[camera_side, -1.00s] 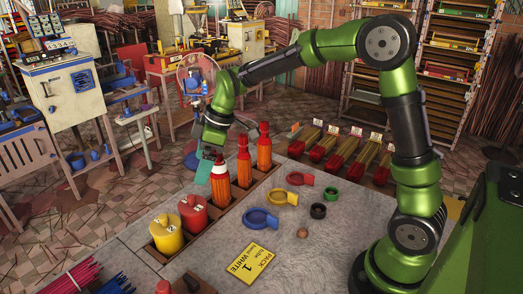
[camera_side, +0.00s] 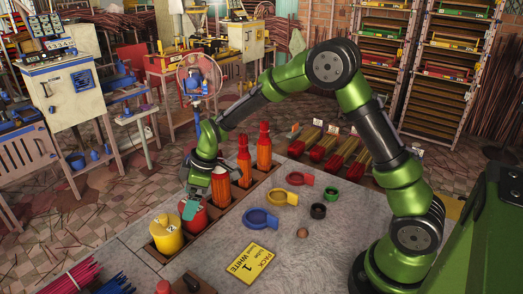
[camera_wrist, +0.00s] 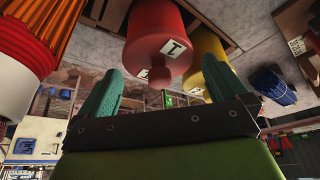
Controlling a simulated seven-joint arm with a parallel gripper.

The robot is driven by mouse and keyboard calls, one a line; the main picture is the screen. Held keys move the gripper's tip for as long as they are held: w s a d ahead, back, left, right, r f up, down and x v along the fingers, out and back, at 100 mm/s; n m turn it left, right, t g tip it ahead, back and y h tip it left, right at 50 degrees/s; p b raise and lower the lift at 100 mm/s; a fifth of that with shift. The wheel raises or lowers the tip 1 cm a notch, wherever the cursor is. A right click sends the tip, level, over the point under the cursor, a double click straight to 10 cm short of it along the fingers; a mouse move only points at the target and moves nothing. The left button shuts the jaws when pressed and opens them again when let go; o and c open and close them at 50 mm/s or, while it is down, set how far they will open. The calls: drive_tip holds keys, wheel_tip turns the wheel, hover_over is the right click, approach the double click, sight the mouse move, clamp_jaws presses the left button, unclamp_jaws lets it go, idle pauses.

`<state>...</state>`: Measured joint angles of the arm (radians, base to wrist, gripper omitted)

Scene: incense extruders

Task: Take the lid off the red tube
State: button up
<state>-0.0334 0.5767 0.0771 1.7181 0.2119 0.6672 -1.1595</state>
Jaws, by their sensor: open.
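The red tube (camera_side: 196,222) stands in the dark rack, between the yellow lidded tube and a bundle of orange sticks. In the wrist view it (camera_wrist: 153,25) fills the top middle, with its red lid, a white label and a small round knob (camera_wrist: 160,75) towards me. My gripper (camera_side: 189,208) is just over the lid and hides part of it in the side view. Its two green fingers (camera_wrist: 160,85) are open, and the knob shows in the gap between them. I cannot tell whether the fingers touch the lid.
The yellow tube (camera_side: 166,236) stands close to the left. Bundles of orange sticks (camera_side: 264,150) stand in the rack to the right, one close beside my gripper. Coloured rings (camera_side: 259,219), a brown ball (camera_side: 303,232) and a yellow card (camera_side: 250,264) lie on the grey tabletop, with bare room between.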

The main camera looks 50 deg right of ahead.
drive_tip(key=c, duration=0.9)
drive_tip(key=shift+c, duration=0.2)
drive_tip(key=shift+r, duration=0.45)
drive_tip(key=v, duration=0.3)
drive_tip(key=shift+w+a, duration=0.1)
drive_tip(key=shift+a, duration=0.2)
drive_tip(key=s+d+r, duration=0.1)
drive_tip(key=s+d, duration=0.2)
drive_tip(key=s, duration=1.1)
drive_tip(key=w+a+f, duration=0.3)
drive_tip(key=w+a, duration=0.2)
drive_tip(key=a, duration=0.3)
drive_tip(key=shift+d+f, duration=0.15)
drive_tip(key=shift+f, duration=3.45)
